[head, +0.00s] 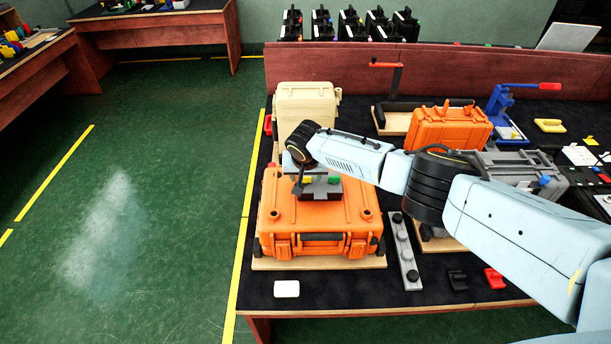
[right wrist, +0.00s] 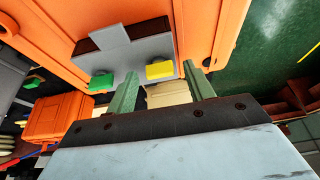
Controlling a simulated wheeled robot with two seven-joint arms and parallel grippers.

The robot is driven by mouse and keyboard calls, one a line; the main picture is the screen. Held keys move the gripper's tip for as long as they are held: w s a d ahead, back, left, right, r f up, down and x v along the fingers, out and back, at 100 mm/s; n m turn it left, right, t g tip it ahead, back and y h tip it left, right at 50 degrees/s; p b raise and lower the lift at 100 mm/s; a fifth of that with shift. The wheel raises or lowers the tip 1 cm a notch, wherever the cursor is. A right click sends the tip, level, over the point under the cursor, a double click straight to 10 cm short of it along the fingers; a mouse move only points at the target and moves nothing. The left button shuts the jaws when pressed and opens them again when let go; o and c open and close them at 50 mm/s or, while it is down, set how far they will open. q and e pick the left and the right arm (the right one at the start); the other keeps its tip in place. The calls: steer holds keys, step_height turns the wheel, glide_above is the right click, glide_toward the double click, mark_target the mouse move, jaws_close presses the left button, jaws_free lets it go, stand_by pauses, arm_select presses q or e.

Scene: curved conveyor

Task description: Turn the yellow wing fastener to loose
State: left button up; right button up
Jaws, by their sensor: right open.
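The yellow wing fastener (right wrist: 160,70) is a small yellow bar on a grey block (right wrist: 135,62) on a large orange case (head: 310,215). A green wing fastener (right wrist: 101,81) sits beside it and also shows in the head view (head: 334,180). My right gripper (right wrist: 161,70) is open and empty at the block. In the right wrist view the yellow fastener appears between its two fingertips, with a gap on each side. I cannot tell whether the fingers reach down around it. My left gripper is out of view.
A beige case (head: 306,103) stands behind the orange case. A smaller orange case (head: 447,128) and a grey case (head: 520,170) stand further right. A grey bar with knobs (head: 404,250) and a white block (head: 286,289) lie near the front edge.

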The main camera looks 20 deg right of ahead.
steer(key=c, duration=1)
